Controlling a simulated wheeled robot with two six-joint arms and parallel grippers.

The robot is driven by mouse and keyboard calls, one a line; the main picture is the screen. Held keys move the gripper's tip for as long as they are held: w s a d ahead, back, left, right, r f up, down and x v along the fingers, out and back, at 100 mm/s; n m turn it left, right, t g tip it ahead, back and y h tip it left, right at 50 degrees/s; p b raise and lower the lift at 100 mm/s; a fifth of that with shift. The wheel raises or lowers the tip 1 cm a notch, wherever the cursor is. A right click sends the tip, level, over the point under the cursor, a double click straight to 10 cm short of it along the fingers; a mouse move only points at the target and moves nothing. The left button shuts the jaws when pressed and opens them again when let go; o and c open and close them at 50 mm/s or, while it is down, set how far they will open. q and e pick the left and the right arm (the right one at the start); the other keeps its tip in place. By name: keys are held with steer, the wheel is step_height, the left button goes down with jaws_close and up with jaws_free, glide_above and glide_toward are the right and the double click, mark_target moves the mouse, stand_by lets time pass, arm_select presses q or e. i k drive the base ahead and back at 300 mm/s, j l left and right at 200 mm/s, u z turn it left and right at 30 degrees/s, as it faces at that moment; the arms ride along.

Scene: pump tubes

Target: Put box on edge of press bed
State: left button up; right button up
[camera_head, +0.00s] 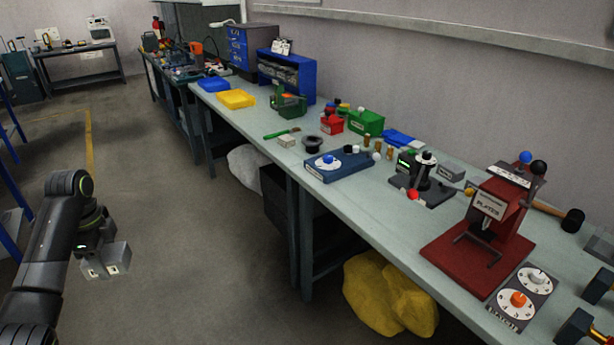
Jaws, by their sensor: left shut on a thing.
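My left gripper (105,268) hangs over the open floor at the left, well away from the bench. It is shut, with a pale grey blocky shape at its end. I cannot clearly tell the held thing from the fingers or say whether it is the box. The red press (497,204) with a "PLATEN" label stands upright on the bench at the right. Its flat dark red bed (453,257) reaches toward the bench's front edge, and I see no box on it. My right gripper is not in view.
The long bench (365,200) runs from back left to front right. A dial panel (521,298) lies beside the press bed. A black fixture (423,180), a grey box (451,172) and a blue dial block (338,165) stand left of the press. A yellow sack (385,295) lies below.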

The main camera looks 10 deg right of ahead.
mark_target(459, 266)
steer(key=k+z, duration=0.1)
steer(key=z, duration=0.8)
steer(key=k+l+z, duration=0.1)
steer(key=z, duration=0.35)
